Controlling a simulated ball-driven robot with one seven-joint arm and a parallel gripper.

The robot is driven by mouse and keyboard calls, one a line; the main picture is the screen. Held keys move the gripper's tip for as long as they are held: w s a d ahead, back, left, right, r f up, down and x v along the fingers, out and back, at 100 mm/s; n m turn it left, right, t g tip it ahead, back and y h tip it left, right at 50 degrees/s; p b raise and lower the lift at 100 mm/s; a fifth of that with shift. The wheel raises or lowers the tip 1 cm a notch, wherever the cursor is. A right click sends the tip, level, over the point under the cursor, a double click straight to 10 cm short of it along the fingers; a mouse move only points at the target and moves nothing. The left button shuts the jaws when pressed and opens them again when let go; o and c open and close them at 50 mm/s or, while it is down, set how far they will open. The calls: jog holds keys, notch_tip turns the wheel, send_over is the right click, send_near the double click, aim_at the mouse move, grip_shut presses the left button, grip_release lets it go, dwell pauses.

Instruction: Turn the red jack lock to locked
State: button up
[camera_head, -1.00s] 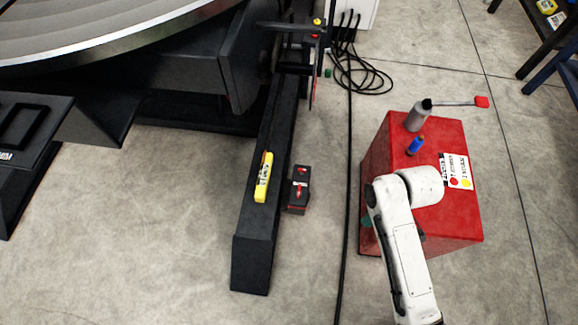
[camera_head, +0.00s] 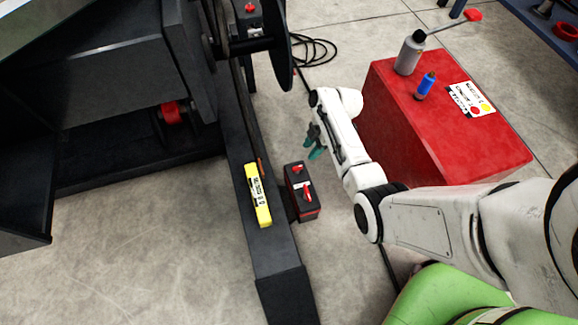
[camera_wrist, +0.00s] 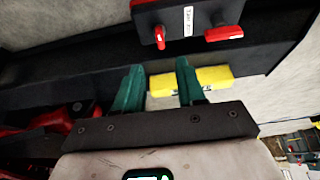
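A small black box (camera_head: 304,208) with two red handles (camera_head: 299,181) sits beside the black beam on the floor. In the wrist view the box (camera_wrist: 185,13) is at the top, with a left red handle (camera_wrist: 159,37), a right red handle (camera_wrist: 223,33) and a white label between. I cannot tell which handle is the jack lock. My gripper (camera_head: 313,140) has green fingers and hangs up and right of the box in the head view. In the wrist view my gripper (camera_wrist: 158,66) is open and empty, its fingers apart and clear of the handles.
A yellow level (camera_head: 258,195) lies on the black beam (camera_head: 270,243). A red cabinet (camera_head: 400,125) carrying a grey bottle (camera_head: 409,52) and a blue bottle (camera_head: 425,86) stands right of my arm. The large dark positioner (camera_head: 110,65) fills the left. Floor (camera_head: 165,265) is clear in front.

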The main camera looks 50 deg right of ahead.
aim_at(298, 167)
jog(key=b+x, duration=0.5)
jog(key=x, duration=0.5)
jog(key=shift+a+f, duration=0.1)
jog(key=shift+f, duration=0.1)
grip_shut()
